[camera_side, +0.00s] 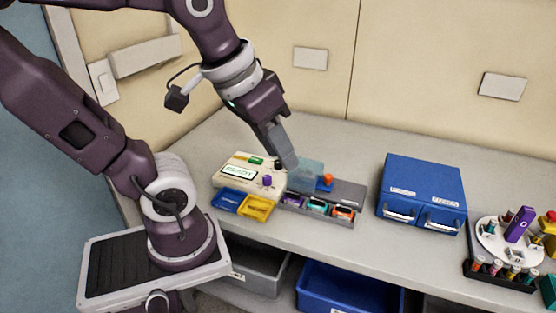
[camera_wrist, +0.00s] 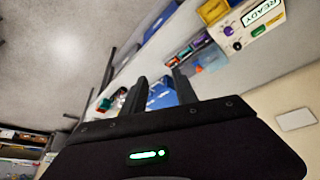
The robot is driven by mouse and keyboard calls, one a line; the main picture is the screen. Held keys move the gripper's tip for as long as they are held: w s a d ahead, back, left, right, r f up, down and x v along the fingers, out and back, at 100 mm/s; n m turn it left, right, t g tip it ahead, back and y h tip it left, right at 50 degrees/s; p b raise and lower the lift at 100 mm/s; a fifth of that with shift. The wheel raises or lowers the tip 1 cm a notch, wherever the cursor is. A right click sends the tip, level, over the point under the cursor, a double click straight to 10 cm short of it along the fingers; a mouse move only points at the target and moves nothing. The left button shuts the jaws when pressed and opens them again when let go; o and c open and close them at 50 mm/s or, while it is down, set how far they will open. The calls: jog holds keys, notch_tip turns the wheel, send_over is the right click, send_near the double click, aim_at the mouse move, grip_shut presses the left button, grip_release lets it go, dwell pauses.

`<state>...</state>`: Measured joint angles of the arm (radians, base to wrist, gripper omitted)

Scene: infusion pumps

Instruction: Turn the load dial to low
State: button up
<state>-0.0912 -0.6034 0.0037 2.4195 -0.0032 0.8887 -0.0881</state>
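A cream pump unit (camera_side: 240,172) with a green READY screen (camera_side: 239,172) stands on the counter. It carries a purple knob (camera_side: 267,181) and a black knob (camera_side: 278,164) at its right side; the labels are too small to tell which is the load dial. The wrist view shows the purple knob (camera_wrist: 229,30) and black knob (camera_wrist: 237,46) at upper right. My gripper (camera_side: 287,162) points down just above the pump's right end and the clear teal cover (camera_side: 304,175). In the wrist view its two fingers (camera_wrist: 159,76) stand apart with nothing held between them.
A grey tray (camera_side: 349,192) right of the pump holds several small coloured modules and an orange-topped piece (camera_side: 327,179). Blue and yellow bins (camera_side: 228,201) sit in front of the pump. A blue drawer box (camera_side: 421,187) and a round rack (camera_side: 506,235) stand farther right.

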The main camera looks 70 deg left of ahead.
jog(key=shift+o, duration=0.5)
jog(key=w+a+f+n+g, duration=0.2)
jog(key=w+a+n, duration=0.4)
jog(key=w+a, duration=0.3)
jog(key=shift+y, duration=0.3)
jog(key=n+g+h, duration=0.1)
jog(key=n+g, duration=0.2)
jog(key=n, duration=0.7)
send_over(278, 161)
notch_tip(278, 161, down, 14)
jog(key=shift+f, duration=0.15)
jog(key=shift+n, duration=0.3)
notch_tip(278, 161, down, 7)
jog(key=shift+a+r, duration=0.1)
jog(key=shift+r, duration=0.05)
jog(key=shift+f, duration=0.2)
grip_shut()
